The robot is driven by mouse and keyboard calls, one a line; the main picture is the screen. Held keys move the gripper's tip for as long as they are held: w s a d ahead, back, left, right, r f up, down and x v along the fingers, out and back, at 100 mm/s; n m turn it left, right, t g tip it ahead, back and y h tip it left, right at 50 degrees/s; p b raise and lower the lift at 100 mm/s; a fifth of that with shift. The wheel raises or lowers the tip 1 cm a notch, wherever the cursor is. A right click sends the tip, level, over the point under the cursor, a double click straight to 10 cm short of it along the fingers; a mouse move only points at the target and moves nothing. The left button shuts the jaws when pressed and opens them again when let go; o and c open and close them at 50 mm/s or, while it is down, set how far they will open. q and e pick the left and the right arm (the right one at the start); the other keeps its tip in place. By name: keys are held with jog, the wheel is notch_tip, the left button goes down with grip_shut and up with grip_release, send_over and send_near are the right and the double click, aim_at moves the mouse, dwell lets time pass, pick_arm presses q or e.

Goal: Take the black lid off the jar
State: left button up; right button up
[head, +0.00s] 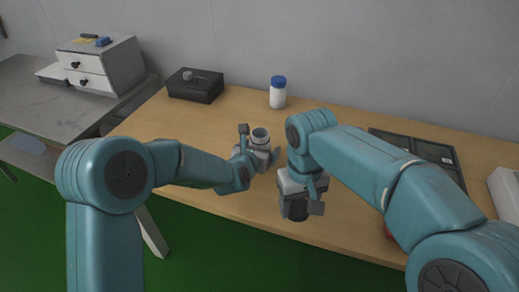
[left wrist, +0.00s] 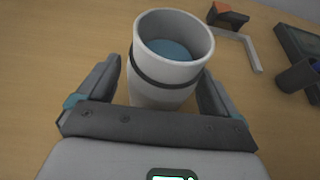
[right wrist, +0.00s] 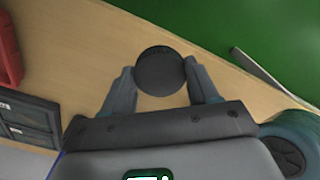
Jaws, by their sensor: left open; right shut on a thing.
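The white jar (head: 261,134) stands upright near the middle of the table. Its mouth is uncovered. In the left wrist view the jar (left wrist: 165,85) has a dark band around it and something blue inside. My left gripper (head: 259,146) is open, with its fingers on either side of the jar. My right gripper (head: 301,207) is shut on the round black lid (right wrist: 160,71), apart from the jar and nearer the table's front edge. The lid also shows below the fingers in the head view (head: 298,213).
A white bottle with a blue cap (head: 278,92) and a black box (head: 195,85) stand at the back. A dark compartment tray (head: 440,150) lies at the right. A red object (right wrist: 8,50) is near it. The table (head: 215,205) is clear at front left.

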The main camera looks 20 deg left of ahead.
pick_arm(q)
jog(key=shift+r, duration=0.2)
jog(key=v, duration=1.2)
jog(key=shift+f, duration=0.2)
